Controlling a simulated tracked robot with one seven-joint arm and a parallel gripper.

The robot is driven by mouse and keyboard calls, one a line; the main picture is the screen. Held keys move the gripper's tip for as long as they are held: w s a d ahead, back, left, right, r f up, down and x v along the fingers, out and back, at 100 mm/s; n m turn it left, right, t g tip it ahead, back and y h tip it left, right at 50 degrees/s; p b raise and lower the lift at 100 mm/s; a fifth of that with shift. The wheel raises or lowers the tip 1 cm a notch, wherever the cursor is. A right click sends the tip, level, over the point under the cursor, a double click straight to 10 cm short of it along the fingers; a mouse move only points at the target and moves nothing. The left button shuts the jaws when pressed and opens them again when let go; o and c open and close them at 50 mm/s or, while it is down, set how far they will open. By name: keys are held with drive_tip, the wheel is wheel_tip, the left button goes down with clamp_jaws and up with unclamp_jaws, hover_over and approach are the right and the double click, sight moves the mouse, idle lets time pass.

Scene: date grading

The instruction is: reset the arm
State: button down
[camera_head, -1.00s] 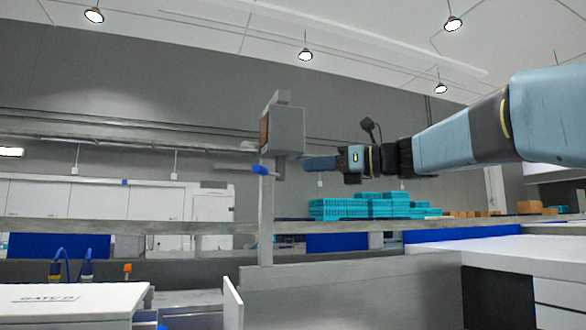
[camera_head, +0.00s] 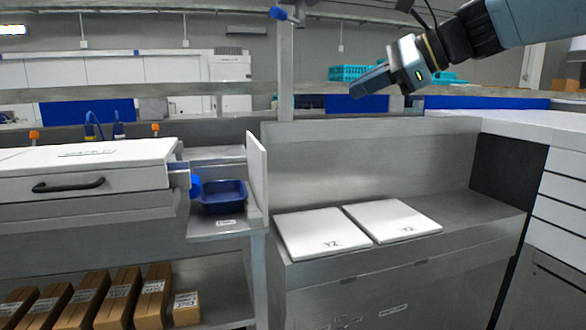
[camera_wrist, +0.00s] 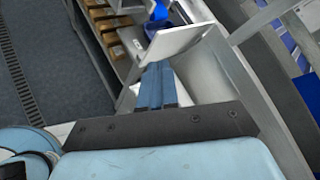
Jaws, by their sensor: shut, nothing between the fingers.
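My gripper (camera_head: 371,86) is at the upper right of the head view, on my light-blue and black arm. It points left and slightly down, in the air above the metal counter and apart from everything around it. Its two blue fingers are pressed together with nothing between them, as the wrist view (camera_wrist: 156,86) also shows.
Two white boards (camera_head: 322,232) marked YZ lie on the metal counter below my gripper. An upright white panel (camera_head: 257,172) stands left of them, beside a blue tray (camera_head: 222,196). Cardboard boxes (camera_head: 117,295) fill a lower shelf. A white worktop (camera_head: 545,128) is at right.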

drive_tip(key=s+d+f+n+h, duration=0.3)
drive_tip(key=s+f+n, duration=0.1)
drive_tip(key=f, duration=0.4)
drive_tip(key=s+d+f+n+h, duration=0.4)
drive_tip(key=f+n, duration=0.3)
drive_tip(key=f, duration=0.1)
drive_tip(key=s+d+f+n+h, duration=0.3)
drive_tip(key=s+f+n+h, duration=0.1)
drive_tip(key=f, duration=0.4)
drive_tip(key=shift+s+d+f+n+g, duration=0.4)
drive_tip(key=shift+s+n, duration=0.2)
drive_tip(key=shift+n, duration=0.2)
drive_tip(key=c, duration=1.8)
unclamp_jaws()
drive_tip(key=shift+a, duration=0.1)
